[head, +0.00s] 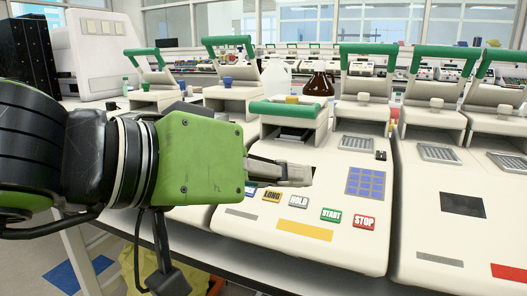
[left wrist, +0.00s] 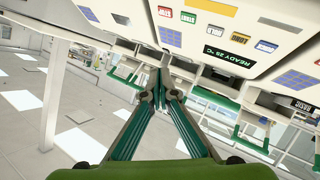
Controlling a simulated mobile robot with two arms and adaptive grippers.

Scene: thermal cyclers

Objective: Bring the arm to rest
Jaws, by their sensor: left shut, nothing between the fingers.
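My left gripper (head: 308,175) comes in from the left on its green and black arm. It is over the front panel of the middle thermal cycler (head: 350,225), above the row of buttons. In the left wrist view its fingers (left wrist: 160,74) meet at the tips with nothing between them. I cannot tell whether the tips touch the machine. The gripper hides part of the panel in the head view. My right gripper is not in view.
The middle cycler has a green START button (head: 331,215), a red STOP button (head: 364,222) and a green-handled lid (head: 288,108). Another cycler (head: 460,200) stands close on the right. A brown bottle (head: 318,82) is behind. A display (left wrist: 230,57) reads READY 25 °C.

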